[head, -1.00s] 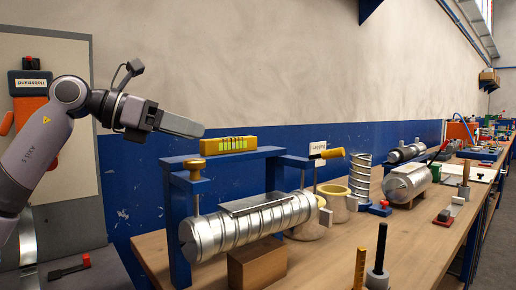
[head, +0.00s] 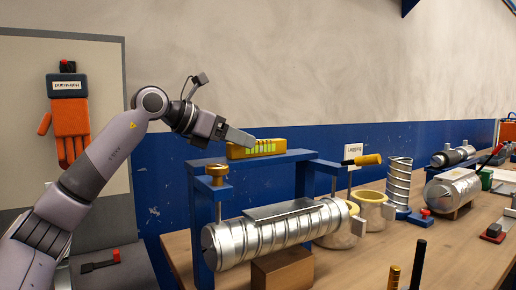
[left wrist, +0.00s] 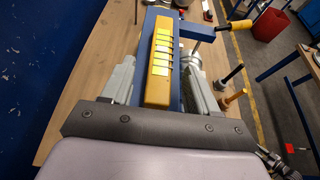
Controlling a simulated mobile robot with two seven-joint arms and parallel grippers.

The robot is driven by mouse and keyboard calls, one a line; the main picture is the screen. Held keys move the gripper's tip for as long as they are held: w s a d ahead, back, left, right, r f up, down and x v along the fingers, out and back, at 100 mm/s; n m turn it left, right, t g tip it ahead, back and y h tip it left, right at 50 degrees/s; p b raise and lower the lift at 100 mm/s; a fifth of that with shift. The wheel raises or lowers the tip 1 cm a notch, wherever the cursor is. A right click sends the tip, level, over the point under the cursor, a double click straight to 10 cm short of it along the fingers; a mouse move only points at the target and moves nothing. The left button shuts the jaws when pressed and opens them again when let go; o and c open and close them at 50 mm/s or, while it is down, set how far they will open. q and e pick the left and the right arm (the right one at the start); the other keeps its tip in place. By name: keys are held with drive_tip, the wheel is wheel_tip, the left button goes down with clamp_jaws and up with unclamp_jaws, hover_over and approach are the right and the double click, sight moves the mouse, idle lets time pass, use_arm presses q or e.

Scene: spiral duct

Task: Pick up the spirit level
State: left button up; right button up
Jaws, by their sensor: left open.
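The spirit level (head: 262,148) is a yellow bar with bright green-yellow windows. It lies on top of the blue frame's crossbar (head: 290,158). My left gripper (head: 245,138) is beside and just above the level's left end in the head view, its finger overlapping the level's outline. In the left wrist view the level (left wrist: 161,62) runs lengthwise between my two grey fingers (left wrist: 160,85), which are apart. The gripper is open; I cannot tell whether a finger touches the level. My right gripper is not in view.
A ribbed metal duct (head: 275,232) lies under the frame on a wooden block (head: 283,269). A brass knob (head: 217,170) stands at the frame's left, and a yellow-handled tool (head: 366,160) at its right. Upright tools (head: 418,266) stand on the bench front. A red bin (left wrist: 271,25) stands beyond.

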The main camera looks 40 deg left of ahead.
sight(258, 148)
use_arm(q)
drive_tip(key=x, duration=0.3)
clamp_jaws()
drive_tip(key=shift+r, duration=0.15)
